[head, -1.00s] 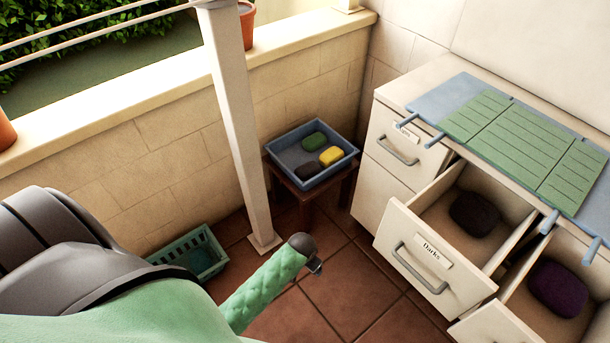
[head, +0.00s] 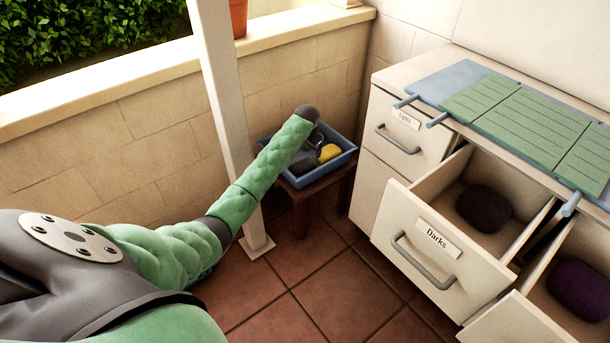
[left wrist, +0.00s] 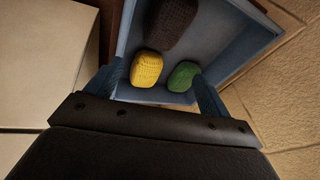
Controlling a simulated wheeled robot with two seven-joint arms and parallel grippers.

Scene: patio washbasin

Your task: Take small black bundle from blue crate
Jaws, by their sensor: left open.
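The blue crate (head: 342,163) stands on a small brown stool in the corner. A yellow bundle (head: 329,152) and a green bundle (left wrist: 184,75) lie in the crate too. The green one is hidden in the head view. My left gripper (head: 316,140) is over the crate, open and empty, its fingers (left wrist: 160,73) either side of the yellow and green bundles in the wrist view. My right gripper is out of view.
A white post (head: 230,130) stands just left of the crate. A tiled wall is behind it. The open "Darks" drawer (head: 415,245) juts out at right, holding a dark bundle (head: 483,208). Another open drawer holds a purple bundle (head: 578,287). The floor between is clear.

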